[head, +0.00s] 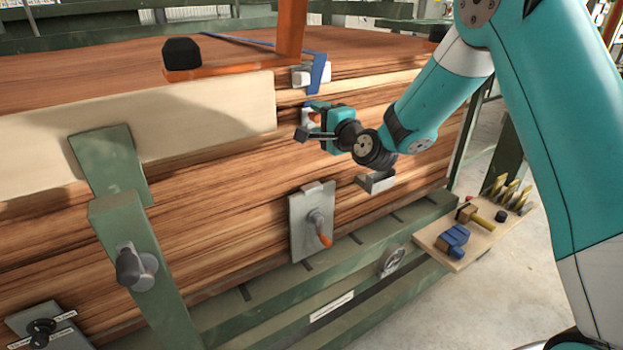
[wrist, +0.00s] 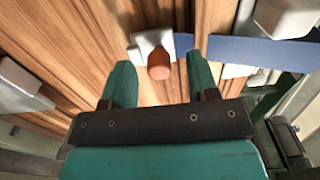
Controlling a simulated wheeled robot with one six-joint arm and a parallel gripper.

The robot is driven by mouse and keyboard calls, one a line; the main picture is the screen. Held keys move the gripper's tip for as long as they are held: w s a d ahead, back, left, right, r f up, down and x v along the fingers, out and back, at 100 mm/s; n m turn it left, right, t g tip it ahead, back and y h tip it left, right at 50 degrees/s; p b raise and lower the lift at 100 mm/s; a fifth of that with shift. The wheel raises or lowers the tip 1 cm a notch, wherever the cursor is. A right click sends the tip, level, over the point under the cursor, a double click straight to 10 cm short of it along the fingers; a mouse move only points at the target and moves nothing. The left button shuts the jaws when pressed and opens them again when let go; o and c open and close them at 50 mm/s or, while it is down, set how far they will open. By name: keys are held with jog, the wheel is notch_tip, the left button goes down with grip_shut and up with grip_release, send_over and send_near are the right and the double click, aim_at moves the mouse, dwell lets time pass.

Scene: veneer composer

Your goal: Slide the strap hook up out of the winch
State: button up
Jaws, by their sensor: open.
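A blue strap (head: 318,73) runs over the top of the wood stack and hangs down its front face. In the wrist view the strap (wrist: 255,49) reaches a pale metal piece (wrist: 146,45) with an orange grip (wrist: 159,66). I take these to be the winch and hook parts, but cannot tell where one ends and the other begins. My gripper (head: 308,120) is open at the front of the stack, just below the strap's bend. In the wrist view the orange grip lies ahead of my open gripper (wrist: 158,75), between its fingers, with no clear contact. My gripper partly hides it in the head view.
A grey plate with an orange-tipped lever (head: 318,235) is on the stack's front, lower down. A green post (head: 125,240) stands at the left. An orange frame (head: 290,30) stands on top. A wooden shelf (head: 430,238) with a blue tool (head: 454,241) juts out at right.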

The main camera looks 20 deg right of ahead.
jog(key=shift+s+f, duration=0.1)
jog(key=shift+b+v, duration=1.95)
jog(key=shift+v, duration=0.45)
jog(key=s+a+n+g+y, duration=0.3)
jog(key=s+a+n+g, duration=0.5)
jog(key=s+a+n, duration=0.4)
jog(key=s+d+f+n+g+h, duration=0.15)
jog(key=s+n+g, duration=0.35)
jog(key=s, duration=0.7)
jog(key=s+d+f+n+g+h, duration=0.1)
jog(key=s+d+n+g+h, duration=0.25)
jog(key=s, duration=0.95)
notch_tip(320, 180, up, 25)
jog(key=n+y+p, duration=0.1)
jog(key=p, duration=2.4)
jog(key=shift+a+g, duration=0.45)
